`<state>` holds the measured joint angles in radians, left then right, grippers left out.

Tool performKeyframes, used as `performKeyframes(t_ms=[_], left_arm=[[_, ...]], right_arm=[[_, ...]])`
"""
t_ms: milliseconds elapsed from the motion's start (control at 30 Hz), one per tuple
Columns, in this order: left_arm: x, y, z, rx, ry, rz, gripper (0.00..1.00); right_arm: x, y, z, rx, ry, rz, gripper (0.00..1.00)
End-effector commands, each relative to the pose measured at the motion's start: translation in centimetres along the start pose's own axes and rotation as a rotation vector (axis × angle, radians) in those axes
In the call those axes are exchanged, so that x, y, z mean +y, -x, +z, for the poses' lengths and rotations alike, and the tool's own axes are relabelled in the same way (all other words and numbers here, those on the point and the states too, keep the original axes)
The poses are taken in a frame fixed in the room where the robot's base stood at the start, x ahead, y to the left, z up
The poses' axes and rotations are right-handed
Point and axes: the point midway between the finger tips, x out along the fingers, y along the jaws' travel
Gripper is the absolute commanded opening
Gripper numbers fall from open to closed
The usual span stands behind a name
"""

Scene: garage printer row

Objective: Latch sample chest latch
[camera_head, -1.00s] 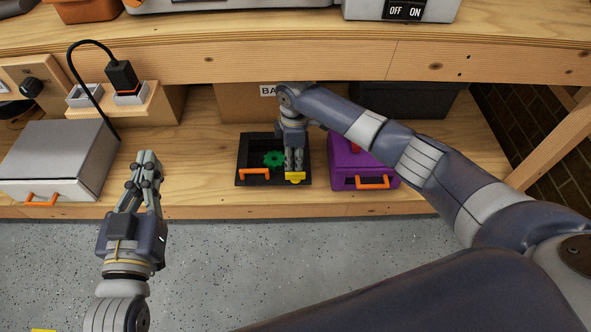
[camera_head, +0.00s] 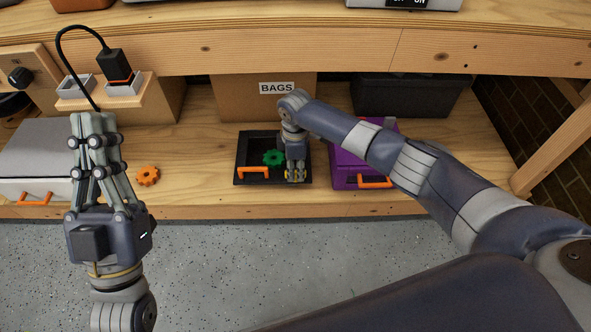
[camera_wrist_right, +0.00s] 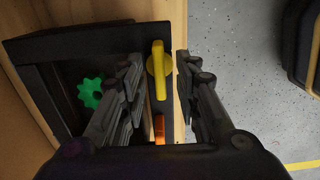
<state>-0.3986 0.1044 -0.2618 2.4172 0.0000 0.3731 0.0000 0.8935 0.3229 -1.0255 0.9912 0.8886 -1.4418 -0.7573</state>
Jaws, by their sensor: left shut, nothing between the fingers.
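A black open-topped chest (camera_head: 242,160) stands on the lower shelf, with a green gear (camera_head: 273,157) inside and an orange handle (camera_head: 253,170) at its front. A yellow latch (camera_wrist_right: 157,70) is at its front edge, right of the handle; in the head view the fingers mostly cover it. My right gripper (camera_head: 295,176) is over this latch. In the wrist view its fingers are apart, one on each side of the latch, with visible gaps. My left gripper (camera_head: 93,122) is shut and empty, in front of the grey chest at the left.
A grey chest (camera_head: 35,155) stands at left and a purple chest (camera_head: 350,172) right of the black one, partly behind my right arm. An orange gear (camera_head: 148,176) lies on the shelf. A BAGS box (camera_head: 230,100) and a dark bin (camera_head: 420,97) stand behind. The upper shelf (camera_head: 300,55) overhangs.

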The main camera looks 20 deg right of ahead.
Motion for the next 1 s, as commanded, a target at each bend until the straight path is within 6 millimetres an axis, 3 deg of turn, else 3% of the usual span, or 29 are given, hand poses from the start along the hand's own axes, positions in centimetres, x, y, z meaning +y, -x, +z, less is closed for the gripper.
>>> performKeyframes(t_ms=[433,567,900,1000], left_arm=[[0.1,0.1,-1.1,0.055,0.003,0.002,0.0],[0.1,0.1,-1.1,0.055,0.003,0.002,0.0],[0.1,0.0,-1.0,0.046,0.003,0.002,0.0],[-0.1,-0.1,0.1,-0.009,-0.001,-0.001,0.0]], right_arm=[[0.0,-0.5,0.0,0.0,0.0,0.0,0.3],[0.0,-0.5,0.0,0.0,0.0,0.0,0.01],[0.0,-0.4,0.0,0.0,-0.006,-0.001,0.0],[0.0,-0.4,0.0,0.0,-0.019,-0.001,0.0]])
